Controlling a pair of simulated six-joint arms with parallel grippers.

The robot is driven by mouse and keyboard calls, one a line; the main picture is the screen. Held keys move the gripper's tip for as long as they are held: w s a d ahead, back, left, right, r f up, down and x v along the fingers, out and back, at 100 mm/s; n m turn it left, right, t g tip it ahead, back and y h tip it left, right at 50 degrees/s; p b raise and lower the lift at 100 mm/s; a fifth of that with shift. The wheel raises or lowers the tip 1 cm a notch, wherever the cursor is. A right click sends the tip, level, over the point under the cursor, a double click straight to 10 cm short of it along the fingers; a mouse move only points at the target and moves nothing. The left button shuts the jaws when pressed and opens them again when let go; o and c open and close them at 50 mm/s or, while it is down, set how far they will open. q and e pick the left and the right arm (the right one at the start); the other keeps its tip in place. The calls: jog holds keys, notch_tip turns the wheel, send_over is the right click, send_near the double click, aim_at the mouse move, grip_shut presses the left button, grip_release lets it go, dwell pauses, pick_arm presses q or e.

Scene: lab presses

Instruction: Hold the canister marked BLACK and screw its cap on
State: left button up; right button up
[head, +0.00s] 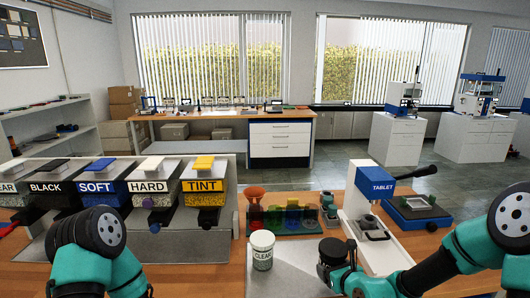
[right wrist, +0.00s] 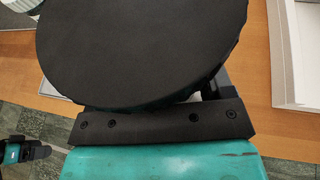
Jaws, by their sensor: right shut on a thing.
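My right gripper (head: 338,262) is shut on a round, flat-topped black thing (head: 332,250) above the front of the bench. Its broad black disc with a ribbed edge fills the upper right wrist view (right wrist: 140,50) and looks like a cap. I cannot tell whether a canister is under it, and no BLACK marking shows on it. The right gripper's jaws are mostly hidden by the disc. My left arm is at the lower left; its gripper is out of the head view. What seems to be my left gripper (right wrist: 45,152) shows small at the lower left of the right wrist view.
A white canister marked CLEAR (head: 262,256) stands left of the right gripper. Labelled dispensers, including BLACK (head: 46,188), line the left. An orange funnel (head: 254,193) and coloured cups stand at the back.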

jog(key=shift+a, duration=0.1)
jog(key=s+a+r+n+g+y, duration=0.2)
jog(key=s+a+n+y, duration=0.2)
jog(key=a, duration=0.7)
jog(key=shift+s+a+r+n+y, duration=0.3)
jog(key=shift+s+r+y, duration=0.1)
jog(key=shift+s, duration=0.2)
